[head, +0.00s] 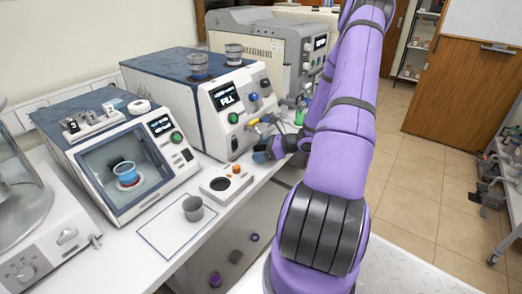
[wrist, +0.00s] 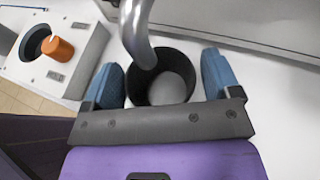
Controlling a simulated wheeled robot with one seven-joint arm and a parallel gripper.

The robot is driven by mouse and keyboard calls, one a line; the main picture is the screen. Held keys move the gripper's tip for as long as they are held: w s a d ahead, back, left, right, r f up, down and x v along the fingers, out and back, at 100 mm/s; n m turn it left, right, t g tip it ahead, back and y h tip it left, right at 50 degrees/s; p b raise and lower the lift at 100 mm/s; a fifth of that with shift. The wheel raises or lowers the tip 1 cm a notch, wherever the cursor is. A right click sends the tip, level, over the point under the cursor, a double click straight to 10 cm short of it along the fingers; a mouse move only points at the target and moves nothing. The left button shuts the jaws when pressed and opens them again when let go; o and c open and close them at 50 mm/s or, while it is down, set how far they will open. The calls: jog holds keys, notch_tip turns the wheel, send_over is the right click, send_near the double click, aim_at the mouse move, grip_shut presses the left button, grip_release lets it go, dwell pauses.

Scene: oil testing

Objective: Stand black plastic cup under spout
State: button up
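The black plastic cup (wrist: 163,92) stands upright on the white bench, seen from above in the wrist view. The curved grey metal spout (wrist: 138,35) comes down over the cup's rim at its upper left. My gripper (wrist: 162,78) has its two blue fingers spread on either side of the cup, apart or barely touching it; it looks open. In the head view my gripper (head: 268,152) is low beside the front of the blue-and-white machine (head: 226,110), and I cannot make out the black cup there.
Further left, a grey cup (head: 193,208) stands on an outlined white mat (head: 165,236). The glass-fronted tester (head: 110,165) is behind them. The bench edge is close on the right.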

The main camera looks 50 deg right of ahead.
jog(key=shift+r, duration=0.1)
jog(key=shift+s+d+r, duration=0.1)
jog(key=shift+s+r, duration=0.05)
jog(key=shift+s, duration=0.05)
jog(key=v, duration=1.1)
jog(key=w+a+r+n+g, duration=0.2)
jog(key=a+r+n+g, duration=0.3)
jog(key=a+r+n, duration=0.5)
jog(key=w+a+r+n+g, duration=0.2)
jog(key=a+r+n+g, duration=0.3)
jog(key=a+r, duration=0.5)
jog(key=s+a+r+n+t+h, duration=0.3)
jog(key=s+a+r+n+h, duration=0.3)
jog(key=s+a+r+n, duration=0.6)
jog(key=s+a+n, duration=0.1)
jog(key=a+n, duration=0.2)
jog(key=a, duration=0.1)
jog(key=shift+s+r+n, duration=0.15)
jog(key=shift+r+n, duration=0.15)
jog(key=shift+r, duration=0.05)
